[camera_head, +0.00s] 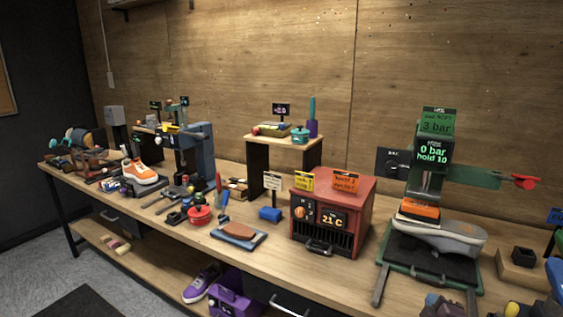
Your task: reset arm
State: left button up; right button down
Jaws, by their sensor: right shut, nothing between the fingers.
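My right gripper (441,303) seems to be the dark shape at the bottom edge, right of centre, in the head view. Only a small part of it shows; it is shut and empty. It is in front of the green press stand, apart from the grey shoe (455,240) there. My left gripper is not in view.
A long wooden workbench (335,283) runs along the wall. On it stand a red heater box (333,212) reading 21 C, a green press (429,165) above the grey shoe, an orange sneaker (144,177) and several tools. A purple sneaker (201,283) is on the lower shelf.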

jog(key=s+a+f+m+g+y, duration=0.1)
jog(key=s+a+f+m, duration=0.2)
jog(key=s, duration=0.6)
jog(key=s+a+f+m+g+y, duration=0.1)
jog(key=s+a+f+m, duration=0.3)
jog(key=s+f, duration=0.2)
jog(key=s+a+f+m+g+y, duration=0.1)
jog(key=s+a+f+m+g, duration=0.1)
jog(key=s, duration=0.9)
notch_tip(320, 180, down, 3)
jog(key=shift+s+a+r+m+y, duration=0.1)
jog(key=shift+s+a+m+y, duration=0.25)
jog(key=shift+a+m, duration=0.6)
jog(key=shift+a, duration=0.1)
